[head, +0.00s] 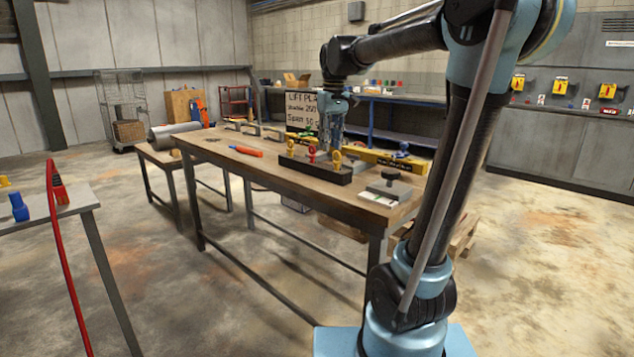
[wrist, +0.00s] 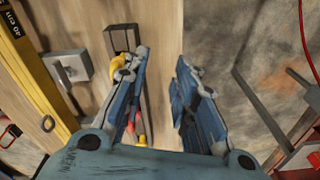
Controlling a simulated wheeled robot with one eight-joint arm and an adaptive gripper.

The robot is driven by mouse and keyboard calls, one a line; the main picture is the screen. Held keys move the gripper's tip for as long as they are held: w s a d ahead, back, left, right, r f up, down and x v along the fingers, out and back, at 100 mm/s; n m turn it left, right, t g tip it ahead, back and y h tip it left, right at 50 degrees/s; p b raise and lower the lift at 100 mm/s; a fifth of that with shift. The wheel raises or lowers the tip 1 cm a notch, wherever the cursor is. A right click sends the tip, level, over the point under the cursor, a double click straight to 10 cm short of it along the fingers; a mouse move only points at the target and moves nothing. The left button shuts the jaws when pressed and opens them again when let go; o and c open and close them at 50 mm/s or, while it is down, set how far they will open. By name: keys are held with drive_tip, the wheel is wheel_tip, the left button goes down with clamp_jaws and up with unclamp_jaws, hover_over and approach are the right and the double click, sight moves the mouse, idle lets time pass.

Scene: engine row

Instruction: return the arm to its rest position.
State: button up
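My gripper (head: 332,132) hangs from my arm over the wooden workbench (head: 228,147), pointing down, above or just behind a dark bar with upright fittings (head: 316,170). In the wrist view my gripper (wrist: 162,62) has its two blue fingers well apart, with nothing between them but bench top and floor. A yellow fitting (wrist: 122,66) shows beside the left finger, which partly covers it. I cannot tell whether they touch. My arm is bent, its upper part reaching left over the bench.
A yellow beam (head: 384,160) lies behind the bar. A grey plate with a black knob (head: 388,188) is at the bench's near right corner. An orange-handled tool (head: 246,151) lies left. A lift-plan sign (head: 300,110) stands behind. A side table (head: 75,203) is at left; open floor lies between.

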drive_tip(key=s+d+f+m, duration=0.25)
drive_tip(key=s+f, duration=0.25)
drive_tip(key=s, duration=0.3)
drive_tip(key=s+d+f+m, duration=0.1)
drive_tip(key=s+d+f, duration=0.2)
drive_tip(key=s+f, duration=0.4)
drive_tip(key=s+d+f+m, duration=0.1)
drive_tip(key=s+d+f, duration=0.3)
drive_tip(key=f, duration=0.3)
drive_tip(key=s+d+f+m+t, duration=0.1)
drive_tip(key=s+d+f, duration=0.3)
drive_tip(key=s+f, duration=0.3)
drive_tip(key=shift+d+f+t, duration=0.15)
drive_tip(key=shift+d+t, duration=0.15)
drive_tip(key=shift+d, duration=0.05)
drive_tip(key=shift+w+f, duration=0.2)
drive_tip(key=shift+w, duration=0.2)
